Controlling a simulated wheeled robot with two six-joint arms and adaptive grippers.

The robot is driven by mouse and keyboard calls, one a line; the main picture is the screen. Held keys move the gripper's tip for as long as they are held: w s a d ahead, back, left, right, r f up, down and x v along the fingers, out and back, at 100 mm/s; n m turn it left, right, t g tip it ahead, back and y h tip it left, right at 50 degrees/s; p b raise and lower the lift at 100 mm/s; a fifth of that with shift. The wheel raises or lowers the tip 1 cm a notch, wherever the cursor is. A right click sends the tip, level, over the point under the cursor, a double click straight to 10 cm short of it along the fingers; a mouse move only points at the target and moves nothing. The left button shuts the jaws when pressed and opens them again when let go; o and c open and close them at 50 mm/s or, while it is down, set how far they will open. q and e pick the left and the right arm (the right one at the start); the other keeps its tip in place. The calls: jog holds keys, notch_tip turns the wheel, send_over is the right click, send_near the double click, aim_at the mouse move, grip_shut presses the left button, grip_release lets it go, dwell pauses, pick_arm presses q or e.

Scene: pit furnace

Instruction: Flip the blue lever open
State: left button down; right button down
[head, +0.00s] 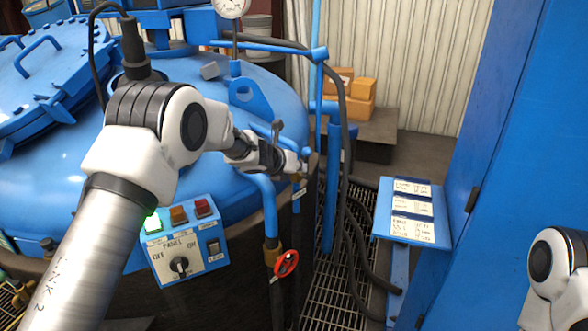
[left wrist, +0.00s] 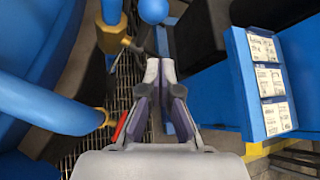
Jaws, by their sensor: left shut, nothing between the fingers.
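My right gripper is out of view.
A blue furnace vessel (head: 60,180) fills the left side. A control panel (head: 178,255) and a red handwheel (head: 286,263) are below my left arm. Dark hoses (head: 345,150) hang right of the gripper, before a sign stand (head: 383,215). A blue cabinet (head: 520,150) bounds the right.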

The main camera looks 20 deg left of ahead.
pick_arm(q)
jog(key=shift+s+a+r, duration=1.25)
jog(key=shift+s+r, duration=1.85)
jog(key=shift+r, duration=1.4)
jog(key=s+d+f+n+g, duration=0.1)
jog(key=s+f+g, duration=0.15)
jog(key=f, duration=0.75)
jog(key=s+f+g, duration=0.1)
jog(key=s+f, duration=0.2)
jog(key=f, duration=0.7)
jog(key=s+d+f+n+g, duration=0.2)
jog(key=s+f+n+g, duration=0.35)
jog(key=s+f, duration=1.05)
jog(key=s+f+n, duration=0.3)
jog(key=s+n, duration=0.2)
jog(key=s, duration=0.2)
jog(key=s+f+n, duration=0.3)
jog(key=s+n, duration=0.3)
jog(key=s, duration=0.2)
jog(key=s+a+n+y, duration=0.2)
jog(key=s+n, duration=0.4)
jog(key=n, duration=0.3)
jog(key=s+a+n+g+y, duration=0.1)
jog(key=s+a+n, duration=0.3)
jog(key=n, duration=0.6)
jog(key=shift+s+r+y, duration=0.45)
jog(key=shift+s+y, duration=0.15)
jog(key=shift+s, duration=0.35)
